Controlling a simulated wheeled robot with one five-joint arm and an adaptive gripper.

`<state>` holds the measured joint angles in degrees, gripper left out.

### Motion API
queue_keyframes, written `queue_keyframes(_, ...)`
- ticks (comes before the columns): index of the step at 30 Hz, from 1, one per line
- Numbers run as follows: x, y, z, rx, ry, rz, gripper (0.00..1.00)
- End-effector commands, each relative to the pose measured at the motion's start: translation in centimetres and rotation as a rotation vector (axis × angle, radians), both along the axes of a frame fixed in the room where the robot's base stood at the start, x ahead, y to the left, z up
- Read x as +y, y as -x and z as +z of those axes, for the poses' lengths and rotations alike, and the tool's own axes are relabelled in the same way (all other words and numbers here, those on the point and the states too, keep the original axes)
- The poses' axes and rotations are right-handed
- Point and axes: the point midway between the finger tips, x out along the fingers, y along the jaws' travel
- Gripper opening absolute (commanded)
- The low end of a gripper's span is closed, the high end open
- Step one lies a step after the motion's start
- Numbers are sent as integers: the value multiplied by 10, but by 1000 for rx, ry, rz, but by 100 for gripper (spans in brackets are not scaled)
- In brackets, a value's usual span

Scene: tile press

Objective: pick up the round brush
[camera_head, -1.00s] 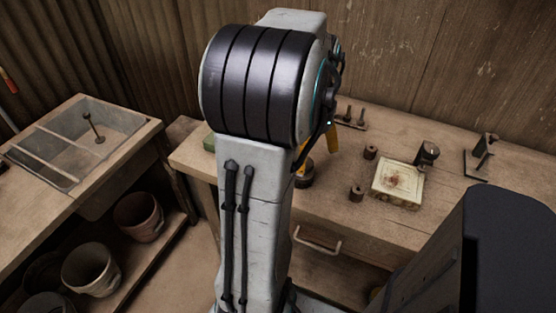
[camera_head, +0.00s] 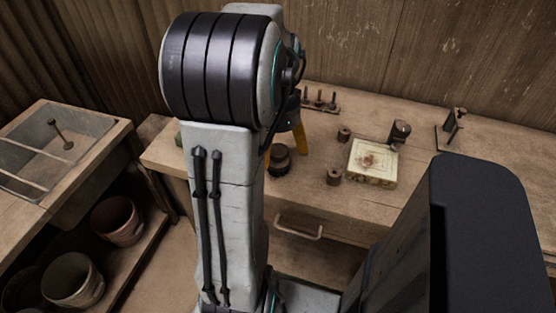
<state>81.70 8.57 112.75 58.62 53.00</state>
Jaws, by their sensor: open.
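A dark, squat round object (camera_head: 279,163), which looks like the round brush, stands on the wooden workbench (camera_head: 330,205) near its front edge. My gripper (camera_head: 285,157) shows only in part behind my arm. Its two yellow fingers are spread apart, one to the left of the dark object and one behind it to the right. The object shows between them in the picture. I cannot tell the fingers' height above it or whether they touch it.
A pale square tile block (camera_head: 372,165) lies on the bench to the right, with small dark cylinders (camera_head: 334,177) and a dark metal stand (camera_head: 451,128) around it. A peg rack (camera_head: 319,104) stands behind. A sink (camera_head: 58,140) and buckets (camera_head: 74,279) are at left.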

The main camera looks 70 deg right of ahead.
Motion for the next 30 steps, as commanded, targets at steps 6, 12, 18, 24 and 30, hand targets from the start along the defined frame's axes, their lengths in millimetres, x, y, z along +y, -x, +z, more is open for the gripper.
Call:
queue_keyframes(6,0,-1,-29,0,-4,1,84)
queue_keyframes(12,0,-1,-42,1,-2,1,84)
queue_keyframes(18,0,-1,-44,0,-1,1,84)
queue_keyframes(24,0,-1,-44,0,-1,2,76)
queue_keyframes(30,0,-1,-44,0,-1,2,59)
